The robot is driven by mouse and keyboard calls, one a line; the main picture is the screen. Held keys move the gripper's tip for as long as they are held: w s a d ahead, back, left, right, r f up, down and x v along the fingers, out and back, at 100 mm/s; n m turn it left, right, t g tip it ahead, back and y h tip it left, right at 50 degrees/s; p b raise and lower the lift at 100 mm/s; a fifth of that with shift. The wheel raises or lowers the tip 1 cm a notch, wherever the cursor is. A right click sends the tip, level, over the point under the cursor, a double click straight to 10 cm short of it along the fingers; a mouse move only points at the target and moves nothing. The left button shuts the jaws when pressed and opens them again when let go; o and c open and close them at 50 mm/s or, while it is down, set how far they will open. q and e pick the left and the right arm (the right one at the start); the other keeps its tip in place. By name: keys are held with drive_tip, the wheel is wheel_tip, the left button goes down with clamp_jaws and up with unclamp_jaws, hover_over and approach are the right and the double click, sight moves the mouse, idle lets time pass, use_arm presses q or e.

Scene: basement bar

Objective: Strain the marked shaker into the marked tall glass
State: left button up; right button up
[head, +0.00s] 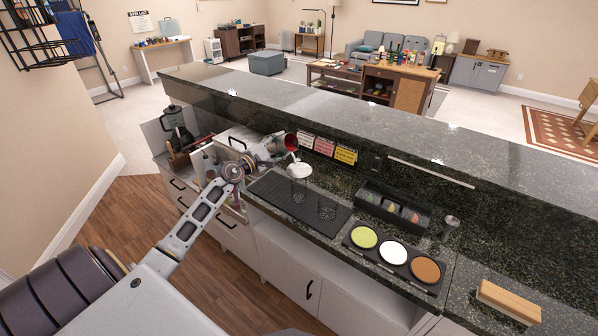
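My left gripper (268,154) reaches over the left end of the counter. It appears closed around a tilted shaker (290,142) with a red end, though its fingers are small and partly hidden. A white rounded thing (299,170) shows just below and right of the shaker, over the back glass; I cannot tell what it is. I cannot make out a mark on either. My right gripper is not in view.
A tray with green, white and brown rounds (393,251), a garnish box (393,211), a small metal cup (449,226) and a wooden block (508,301) stand to the right. A raised granite ledge (330,110) runs behind. A blender (174,123) stands at left.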

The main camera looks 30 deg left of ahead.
use_arm(q)
drive_tip(key=shift+r+m, duration=0.3)
drive_tip(key=shift+m, duration=0.1)
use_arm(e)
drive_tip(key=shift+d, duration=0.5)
use_arm(q)
drive_tip(key=shift+f, duration=0.1)
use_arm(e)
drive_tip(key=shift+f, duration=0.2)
use_arm(q)
drive_tip(key=shift+m+b, duration=0.35)
drive_tip(key=shift+m, duration=0.15)
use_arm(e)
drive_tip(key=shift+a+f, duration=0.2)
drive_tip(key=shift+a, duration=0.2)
use_arm(q)
drive_tip(key=shift+f+m, duration=0.15)
drive_tip(key=shift+m, duration=0.25)
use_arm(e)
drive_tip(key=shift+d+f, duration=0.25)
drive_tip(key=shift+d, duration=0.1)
use_arm(q)
drive_tip(key=shift+d+r+m, duration=0.25)
drive_tip(key=shift+m, duration=0.15)
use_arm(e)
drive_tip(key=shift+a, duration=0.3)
